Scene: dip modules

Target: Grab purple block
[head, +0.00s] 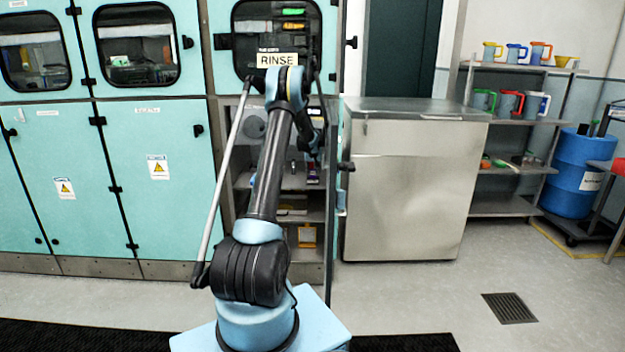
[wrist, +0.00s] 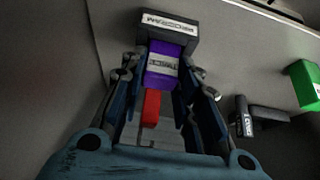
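The purple block (wrist: 162,68), with a white label, lies between the two fingers of my gripper (wrist: 163,70) in the wrist view. One finger is close along each side of it. I cannot tell whether they touch it. A dark block (wrist: 165,27) with a white label is just beyond the purple block. A red piece (wrist: 151,108) shows between the fingers, nearer the palm. In the head view a small purple patch (head: 313,172) shows inside the open cabinet below the RINSE sign. My gripper is mostly hidden by my arm there.
In the wrist view a green block (wrist: 303,84) and a black labelled item (wrist: 243,117) lie to the right on the grey surface. In the head view the cabinet's shelves (head: 298,215) hold other items. A steel counter (head: 410,180) stands right of the cabinet.

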